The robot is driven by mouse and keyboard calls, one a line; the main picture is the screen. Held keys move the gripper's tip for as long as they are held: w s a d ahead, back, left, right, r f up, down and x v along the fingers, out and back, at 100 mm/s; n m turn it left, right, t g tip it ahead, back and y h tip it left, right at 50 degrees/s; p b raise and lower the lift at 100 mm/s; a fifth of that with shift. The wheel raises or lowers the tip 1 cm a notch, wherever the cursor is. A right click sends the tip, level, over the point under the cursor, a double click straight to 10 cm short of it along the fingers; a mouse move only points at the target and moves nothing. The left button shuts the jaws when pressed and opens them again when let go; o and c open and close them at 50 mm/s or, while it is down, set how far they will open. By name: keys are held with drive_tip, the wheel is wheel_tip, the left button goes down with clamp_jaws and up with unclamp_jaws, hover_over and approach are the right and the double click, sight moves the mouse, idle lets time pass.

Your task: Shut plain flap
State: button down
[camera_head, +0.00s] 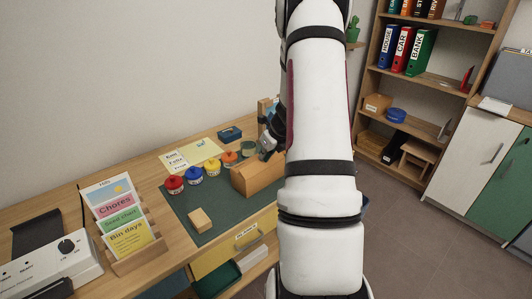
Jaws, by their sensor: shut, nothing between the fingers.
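My gripper (268,146) is a small dark shape at the left edge of my white arm, above the desk and close to the far end of a wooden box (256,178). Its fingers look shut and hold nothing; my arm hides part of it, and I cannot tell whether it touches the box. Below the desk's front edge is a yellow front (212,259) with a white label and a handle. I cannot tell which piece is the plain flap, or how far it stands open; my arm covers the area to the right.
Red, blue, yellow and orange lidded pots (195,174) stand on a dark green mat (223,202) with a small wooden block (200,220). A card rack (137,250) stands left. A green bin (217,282) sits under the desk. A shelf (409,78) and cabinet (480,150) stand right; floor between is clear.

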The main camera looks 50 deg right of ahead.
drive_tip(key=shift+r+p, duration=0.1)
drive_tip(key=shift+p, duration=0.55)
drive_tip(key=shift+w+g+p, duration=0.2)
drive_tip(key=shift+g+p, duration=0.3)
drive_tip(key=shift+p, duration=0.25)
drive_tip(key=shift+w+f+g+y+p, duration=0.3)
drive_tip(key=shift+f+g, duration=0.05)
drive_tip(key=shift+g, duration=0.15)
drive_tip(key=shift+w+d+f+g+b, duration=0.15)
drive_tip(key=shift+g+b, duration=0.15)
drive_tip(key=shift+g, duration=0.2)
drive_tip(key=shift+w+f+b, duration=0.35)
drive_tip(key=shift+f+b, duration=0.05)
drive_tip(key=shift+b, duration=0.7)
drive_tip(key=shift+s, duration=0.1)
